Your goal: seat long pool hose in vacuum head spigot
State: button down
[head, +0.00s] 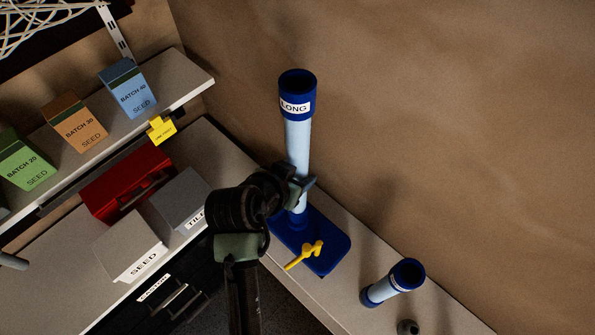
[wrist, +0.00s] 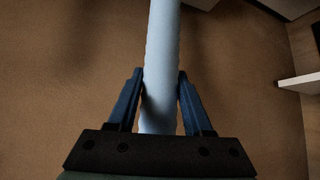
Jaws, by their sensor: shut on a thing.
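The long pool hose (head: 298,145) is a pale blue tube with a dark blue collar at its top, labelled LONG. It stands upright, or nearly so, over the blue vacuum head (head: 325,248) on the counter. My gripper (head: 303,187) is shut on the lower part of the hose. In the wrist view the hose (wrist: 161,60) runs between the two fingers of my gripper (wrist: 162,95). A yellow lever (head: 306,254) is on the vacuum head.
A red box (head: 127,182), a SEED box (head: 130,247) and a TILE box (head: 180,200) sit left. A shelf (head: 190,88) with seed boxes is above.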

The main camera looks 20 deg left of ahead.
jog(key=shift+f+b, duration=0.75)
jog(key=shift+f, duration=0.3)
jog(key=shift+c, duration=1.4)
grip_release()
jog(key=shift+o, duration=0.2)
jog(key=shift+f, duration=0.1)
jog(key=b+v, duration=0.2)
jog(key=v, duration=1.1)
